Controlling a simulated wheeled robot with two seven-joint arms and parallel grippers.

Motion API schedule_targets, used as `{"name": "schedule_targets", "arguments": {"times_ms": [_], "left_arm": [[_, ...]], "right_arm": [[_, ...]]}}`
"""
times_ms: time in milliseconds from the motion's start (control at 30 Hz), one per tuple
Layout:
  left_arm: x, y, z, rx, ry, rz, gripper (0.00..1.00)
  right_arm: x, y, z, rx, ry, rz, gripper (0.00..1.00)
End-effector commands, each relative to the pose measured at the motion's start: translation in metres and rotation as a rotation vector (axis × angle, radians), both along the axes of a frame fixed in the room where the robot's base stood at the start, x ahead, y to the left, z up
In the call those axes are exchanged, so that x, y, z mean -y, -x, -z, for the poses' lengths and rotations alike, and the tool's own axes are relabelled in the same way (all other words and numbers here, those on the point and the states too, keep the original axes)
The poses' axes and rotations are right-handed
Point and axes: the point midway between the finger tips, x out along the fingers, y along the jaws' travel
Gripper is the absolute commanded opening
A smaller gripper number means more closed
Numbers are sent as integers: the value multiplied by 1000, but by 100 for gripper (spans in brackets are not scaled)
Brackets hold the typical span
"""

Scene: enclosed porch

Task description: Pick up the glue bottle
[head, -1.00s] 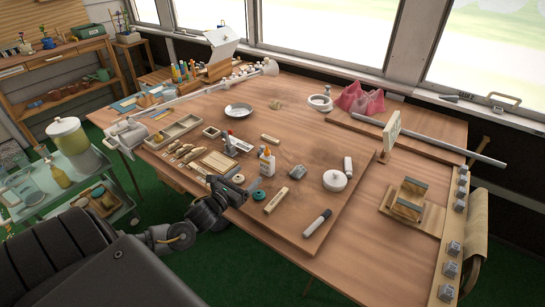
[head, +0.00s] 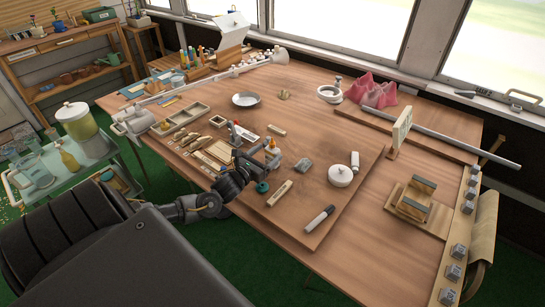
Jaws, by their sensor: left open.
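The glue bottle (head: 272,148), small and pale with an orange tip, stands upright on the brown work board near the middle of the table. My left gripper (head: 262,162) is open and right at the bottle, with its dark fingers overlapping the bottle's lower part. I cannot tell whether the fingers touch it or how far they reach around it. My right gripper is not in view.
A teal roll (head: 262,187) lies just below the gripper. Carving tools and trays (head: 180,119) lie left.

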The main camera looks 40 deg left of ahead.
Motion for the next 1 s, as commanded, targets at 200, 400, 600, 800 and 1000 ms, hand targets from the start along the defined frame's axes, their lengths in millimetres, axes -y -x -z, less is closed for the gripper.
{"name": "schedule_targets", "arguments": {"times_ms": [200, 400, 600, 800, 1000], "left_arm": [[2, -33, -9, 5, 2, -1, 73], [1, -50, -5, 2, 1, 0, 73], [1, -50, -4, 1, 0, 1, 73], [1, -50, -4, 2, 0, 1, 50], [2, -50, -4, 2, 0, 1, 24]], "right_arm": [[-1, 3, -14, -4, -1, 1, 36], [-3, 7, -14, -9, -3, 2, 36], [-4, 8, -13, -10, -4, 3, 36], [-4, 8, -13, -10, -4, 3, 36], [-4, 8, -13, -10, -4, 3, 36]]}}
